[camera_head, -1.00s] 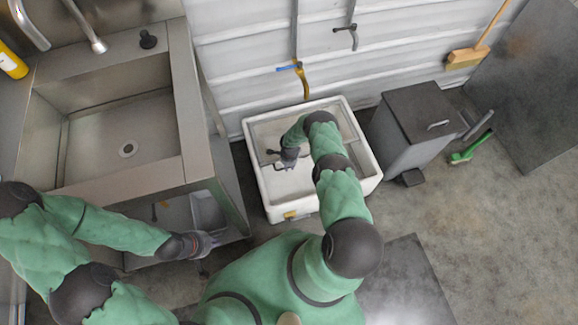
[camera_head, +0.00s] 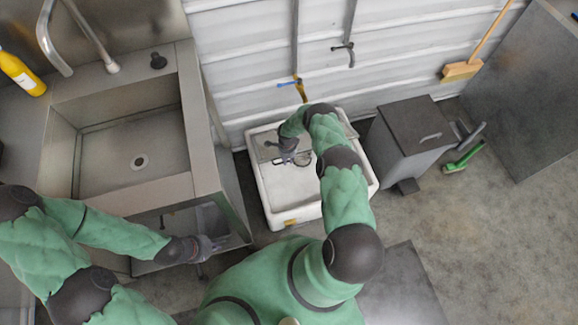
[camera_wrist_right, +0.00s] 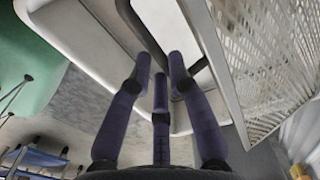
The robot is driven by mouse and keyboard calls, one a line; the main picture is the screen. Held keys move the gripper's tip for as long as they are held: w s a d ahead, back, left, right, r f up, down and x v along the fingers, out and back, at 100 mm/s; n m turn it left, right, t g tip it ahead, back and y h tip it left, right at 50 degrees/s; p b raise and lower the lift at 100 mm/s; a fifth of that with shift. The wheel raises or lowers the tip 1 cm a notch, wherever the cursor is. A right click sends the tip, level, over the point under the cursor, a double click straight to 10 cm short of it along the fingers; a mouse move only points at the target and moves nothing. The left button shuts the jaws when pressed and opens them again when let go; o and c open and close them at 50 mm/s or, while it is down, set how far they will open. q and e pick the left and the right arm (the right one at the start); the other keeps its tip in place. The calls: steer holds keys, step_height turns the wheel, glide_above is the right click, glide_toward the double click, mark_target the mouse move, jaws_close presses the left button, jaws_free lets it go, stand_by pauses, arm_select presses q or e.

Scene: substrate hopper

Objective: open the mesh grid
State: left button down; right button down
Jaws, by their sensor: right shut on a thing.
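The white basin (camera_head: 282,214) stands on the floor against the wall. The grey mesh grid (camera_head: 263,147) is tilted up at the basin's back, and the front part of the white interior is uncovered. In the right wrist view, the perforated mesh grid (camera_wrist_right: 262,62) rises steeply on the right. My right gripper (camera_head: 290,157) is over the basin; the right wrist view shows its fingers (camera_wrist_right: 163,72) closed around a dark handle at the grid. My left gripper (camera_head: 213,247) hangs by the shelf under the steel sink, away from the grid; its finger opening is unclear.
The steel sink unit (camera_head: 205,165) stands left of the basin. A grey pedal bin (camera_head: 400,150) is close on its right. A tap with a yellow pipe (camera_head: 300,90) is on the wall behind.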

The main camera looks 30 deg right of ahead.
steer(key=shift+t, duration=0.3)
steer(key=w+r, duration=0.1)
steer(key=w+d+r, duration=0.1)
steer(key=w, duration=0.1)
steer(key=shift+r, duration=0.3)
steer(key=c, duration=1.8)
jaws_free()
steer(key=o, duration=0.6)
steer(key=shift+s+a+f, duration=0.1)
steer(key=shift+a+f, duration=0.1)
steer(key=shift+f, duration=0.05)
steer(key=shift+o, duration=0.2)
steer(key=shift+s, duration=0.1)
step_height(320, 180, up, 12)
